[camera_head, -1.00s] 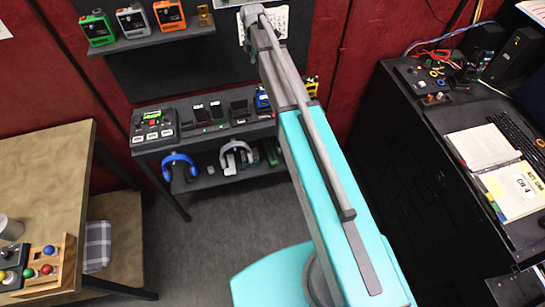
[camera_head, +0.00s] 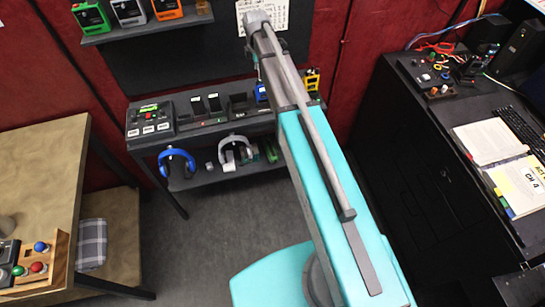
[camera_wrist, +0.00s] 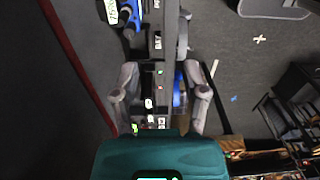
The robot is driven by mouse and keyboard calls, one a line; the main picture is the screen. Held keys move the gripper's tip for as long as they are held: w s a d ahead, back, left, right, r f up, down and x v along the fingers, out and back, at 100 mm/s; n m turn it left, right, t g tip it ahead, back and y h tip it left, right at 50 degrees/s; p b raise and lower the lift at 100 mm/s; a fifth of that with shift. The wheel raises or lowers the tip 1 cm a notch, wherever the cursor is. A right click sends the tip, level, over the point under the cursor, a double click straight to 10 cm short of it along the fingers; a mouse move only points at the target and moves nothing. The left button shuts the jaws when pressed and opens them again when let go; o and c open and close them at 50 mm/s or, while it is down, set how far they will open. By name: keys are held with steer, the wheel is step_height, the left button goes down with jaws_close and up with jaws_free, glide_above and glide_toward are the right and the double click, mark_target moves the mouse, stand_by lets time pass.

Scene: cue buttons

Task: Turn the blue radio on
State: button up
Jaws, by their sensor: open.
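The blue radio (camera_head: 262,92) sits on the dark bench against the far wall, near its right part, and is partly covered by my arm in the head view. A blue item, which looks like this radio, shows at the top of the wrist view (camera_wrist: 132,12), beside a pale label. My gripper (camera_wrist: 160,80) is open with its two grey fingers spread and nothing held. The bench top lies below and between the fingers, and the blue item is beyond the fingertips. My gripper is hidden in the head view. The radio's switch is too small to make out.
A button box (camera_head: 150,119) and several small dark devices stand on the bench. A yellow item (camera_head: 312,80) is right of the blue radio. Blue headphones (camera_head: 177,163) are below. Green (camera_head: 90,16) and orange (camera_head: 166,8) radios are on the upper shelf. Grey floor is clear in front.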

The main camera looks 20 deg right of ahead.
steer(key=s+f+m+b, duration=0.7)
steer(key=s+f+b, duration=0.3)
steer(key=f+b, duration=0.3)
steer(key=s+f+m+b, duration=0.7)
steer(key=s+f+b, duration=0.3)
steer(key=f+b, duration=0.3)
steer(key=shift+f, duration=0.5)
stand_by(0.3)
steer(key=shift+s+a, duration=0.1)
stand_by(0.3)
steer(key=s+r+m+p, duration=0.4)
steer(key=s+r+p, duration=0.1)
steer(key=r, duration=0.1)
steer(key=shift+s+p, duration=0.2)
steer(key=shift+p, duration=0.15)
stand_by(1.4)
